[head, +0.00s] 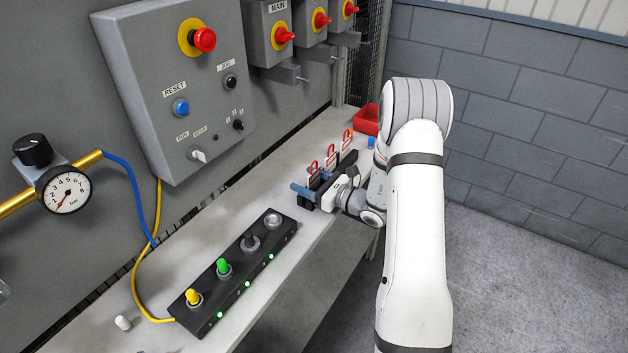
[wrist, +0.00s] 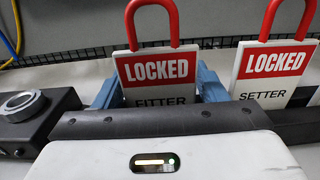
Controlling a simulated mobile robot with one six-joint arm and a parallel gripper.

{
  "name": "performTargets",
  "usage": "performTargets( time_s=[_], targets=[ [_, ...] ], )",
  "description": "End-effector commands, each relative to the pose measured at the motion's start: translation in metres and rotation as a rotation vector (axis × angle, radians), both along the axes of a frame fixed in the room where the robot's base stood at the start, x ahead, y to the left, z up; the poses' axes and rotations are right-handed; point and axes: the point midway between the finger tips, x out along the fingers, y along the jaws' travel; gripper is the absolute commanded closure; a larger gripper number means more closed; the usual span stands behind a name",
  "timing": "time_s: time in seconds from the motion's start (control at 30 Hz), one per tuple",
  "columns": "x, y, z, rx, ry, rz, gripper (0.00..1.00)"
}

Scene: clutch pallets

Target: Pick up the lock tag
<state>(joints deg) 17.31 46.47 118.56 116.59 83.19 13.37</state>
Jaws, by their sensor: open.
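The lock tags are white cards with a red LOCKED band and a red shackle loop, standing upright in a dark rack. The FITTER tag (wrist: 158,70) is in the middle of the wrist view, and the SETTER tag (wrist: 272,70) is to its right. In the head view, the nearest tag (head: 313,174) is beside my gripper (head: 311,186). My gripper (wrist: 157,92) is open, with one blue finger on each side of the FITTER tag. Contact cannot be told. My gripper's body hides the tag's lower edge.
Another tag (head: 347,140) stands farther along the rack. A red bin (head: 367,119) is at the bench's far end. A black switch box (head: 238,270) with yellow and green knobs lies nearer on the bench. A control panel (head: 175,85) hangs on the wall above.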

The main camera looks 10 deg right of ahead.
Motion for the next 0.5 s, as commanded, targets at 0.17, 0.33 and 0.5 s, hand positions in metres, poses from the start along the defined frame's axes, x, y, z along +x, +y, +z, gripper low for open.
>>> performTargets(
  time_s=[0.17, 0.33, 0.5],
  targets=[
    [0.0001, -0.0005, -0.0004, 0.0, 0.0, -0.001, 0.35],
    [0.0, -0.0008, -0.0003, 0.0, 0.0, -0.001, 0.48],
    [-0.0001, -0.0012, -0.0002, 0.0, 0.0, -0.002, 0.62]
  ],
)
